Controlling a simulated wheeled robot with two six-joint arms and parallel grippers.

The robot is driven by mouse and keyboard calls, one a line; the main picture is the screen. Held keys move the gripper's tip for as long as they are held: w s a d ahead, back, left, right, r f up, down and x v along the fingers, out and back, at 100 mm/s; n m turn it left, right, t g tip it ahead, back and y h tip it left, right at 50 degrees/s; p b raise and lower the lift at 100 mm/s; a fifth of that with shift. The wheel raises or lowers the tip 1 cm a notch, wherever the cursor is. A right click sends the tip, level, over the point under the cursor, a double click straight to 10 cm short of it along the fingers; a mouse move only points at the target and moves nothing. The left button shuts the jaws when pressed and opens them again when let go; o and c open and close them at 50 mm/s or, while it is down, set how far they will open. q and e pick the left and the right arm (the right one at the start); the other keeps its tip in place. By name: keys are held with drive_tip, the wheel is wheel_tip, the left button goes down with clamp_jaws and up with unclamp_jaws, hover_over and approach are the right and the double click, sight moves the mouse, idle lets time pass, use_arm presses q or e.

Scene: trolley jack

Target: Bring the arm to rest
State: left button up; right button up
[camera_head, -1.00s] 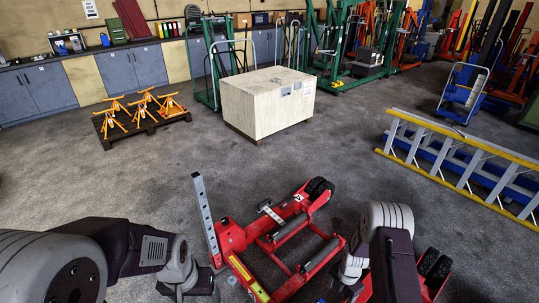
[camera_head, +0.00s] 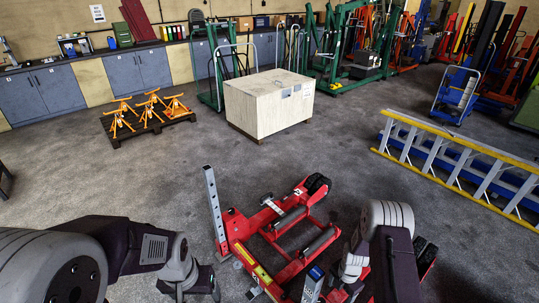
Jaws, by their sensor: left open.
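My left arm comes in from the lower left, and my left gripper (camera_head: 190,291) hangs at its end near the bottom edge. It is open, with nothing seen between its fingers, and it is apart from the red trolley jack. My right arm (camera_head: 394,262) comes up at the lower right, bent, with its grey wrist joint (camera_head: 354,265) in front of red metal parts. I cannot make out the right gripper's jaws. The red trolley jack (camera_head: 243,226) stands on the floor between my arms, with an upright grey perforated post (camera_head: 214,203) on its left.
A pale wooden crate (camera_head: 270,110) stands mid-floor. Orange stands (camera_head: 150,108) sit on a dark pallet at left. Grey cabinets (camera_head: 40,93) line the back wall. Floor between crate and jack is clear.

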drive_tip(key=s+a+m+b, duration=0.3)
drive_tip(key=s+m+b, duration=0.3)
drive_tip(key=m+b, duration=0.6)
drive_tip(key=s+a+r+m+t+b, duration=0.1)
drive_tip(key=s+a+m+b, duration=0.3)
drive_tip(key=m+b, duration=0.8)
drive_tip(key=shift+s+a+b, duration=0.2)
drive_tip(key=shift+s+b, duration=0.1)
drive_tip(key=shift+s, duration=0.85)
